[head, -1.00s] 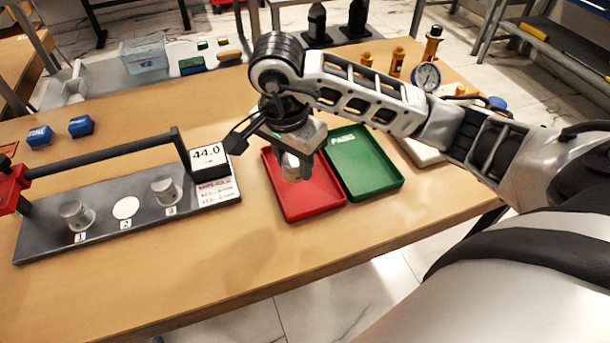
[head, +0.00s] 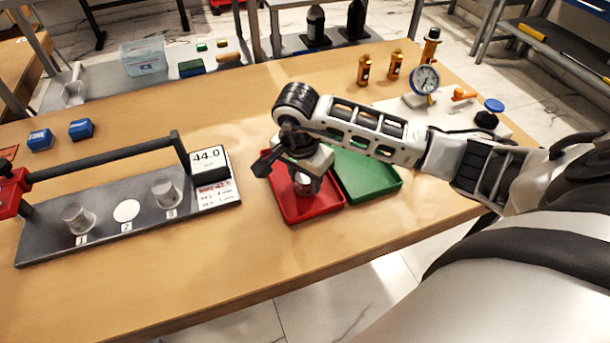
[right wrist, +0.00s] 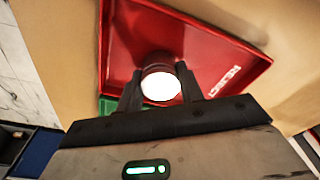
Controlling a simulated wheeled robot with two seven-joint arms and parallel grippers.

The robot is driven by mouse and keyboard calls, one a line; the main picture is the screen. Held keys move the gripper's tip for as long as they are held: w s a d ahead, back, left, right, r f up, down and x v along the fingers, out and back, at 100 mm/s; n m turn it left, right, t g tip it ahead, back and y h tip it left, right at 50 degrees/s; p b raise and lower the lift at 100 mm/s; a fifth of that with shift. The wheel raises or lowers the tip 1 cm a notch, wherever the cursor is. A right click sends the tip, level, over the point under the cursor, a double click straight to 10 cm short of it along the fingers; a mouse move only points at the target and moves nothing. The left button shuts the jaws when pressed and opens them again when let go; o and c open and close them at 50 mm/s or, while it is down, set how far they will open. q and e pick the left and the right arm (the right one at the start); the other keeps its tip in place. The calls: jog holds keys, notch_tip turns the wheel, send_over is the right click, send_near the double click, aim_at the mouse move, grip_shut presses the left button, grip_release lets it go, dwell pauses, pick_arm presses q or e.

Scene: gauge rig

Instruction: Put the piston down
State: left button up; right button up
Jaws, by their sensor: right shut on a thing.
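The piston (right wrist: 161,84) is a short metal cylinder with a bright round end, between the fingers of my right gripper (right wrist: 160,88) in the right wrist view. In the head view my right gripper (head: 304,188) is low over the red tray (head: 318,212), shut on the piston (head: 303,184), which is mostly hidden there. I cannot tell whether the piston touches the tray floor. The red tray also shows in the right wrist view (right wrist: 205,45). My left gripper is not in view.
A green tray (head: 372,178) adjoins the red one on the right. The rig's display (head: 208,160) reads 44.0, with a dark bar beside it. Two blue blocks (head: 81,128) lie at left. A dial gauge (head: 425,80) stands at the back right. The table front is clear.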

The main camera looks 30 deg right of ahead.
aim_at(301, 181)
jog(key=shift+f, duration=0.2)
jog(key=o, duration=1)
jog(key=r, duration=0.4)
jog(key=a+r, duration=0.1)
jog(key=r, duration=0.7)
jog(key=shift+s+a+r, duration=0.2)
jog(key=shift+s, duration=0.05)
